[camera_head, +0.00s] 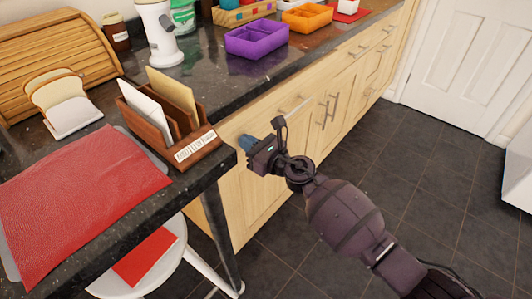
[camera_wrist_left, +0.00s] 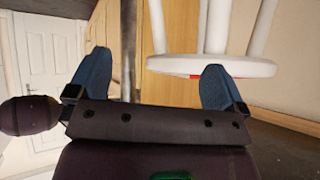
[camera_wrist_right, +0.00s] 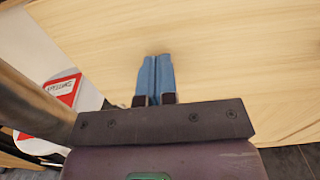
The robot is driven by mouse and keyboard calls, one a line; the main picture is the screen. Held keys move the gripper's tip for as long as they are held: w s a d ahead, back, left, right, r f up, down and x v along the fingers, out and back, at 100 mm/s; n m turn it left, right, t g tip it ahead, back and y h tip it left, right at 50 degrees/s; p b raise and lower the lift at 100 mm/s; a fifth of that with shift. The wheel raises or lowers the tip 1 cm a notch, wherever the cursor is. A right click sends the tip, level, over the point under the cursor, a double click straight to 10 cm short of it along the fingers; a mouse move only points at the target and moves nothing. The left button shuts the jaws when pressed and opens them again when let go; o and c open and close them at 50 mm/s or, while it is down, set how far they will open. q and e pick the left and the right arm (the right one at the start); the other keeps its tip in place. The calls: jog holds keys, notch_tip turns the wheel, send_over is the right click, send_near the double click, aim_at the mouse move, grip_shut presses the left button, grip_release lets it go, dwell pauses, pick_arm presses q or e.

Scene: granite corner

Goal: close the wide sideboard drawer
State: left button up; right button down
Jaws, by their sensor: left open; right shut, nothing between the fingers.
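The sideboard is a run of pale wood under the dark counter. Its near drawer front (camera_head: 276,111) has a bar handle and looks about level with the neighbouring fronts; I cannot tell whether it stands out slightly. My right gripper (camera_head: 247,145) is shut and empty, with blue fingertips close to the sideboard's near end, below the counter corner. In the right wrist view the shut fingers (camera_wrist_right: 156,60) point at a plain pale wood face; contact is unclear. My left gripper (camera_wrist_left: 153,72) is open and empty, seen only in the left wrist view, facing a white stool.
On the counter are a letter rack (camera_head: 195,150), a red mat (camera_head: 80,190) and a purple tray (camera_head: 257,46).

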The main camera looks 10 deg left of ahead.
jog(key=x, duration=0.2)
jog(key=shift+w+a, duration=0.2)
jog(key=shift+a, duration=0.05)
pick_arm(q)
jog(key=shift+w+d+r, duration=0.15)
jog(key=shift+d+r, duration=0.05)
pick_arm(e)
jog(key=shift+r, duration=0.25)
jog(key=shift+r, duration=0.15)
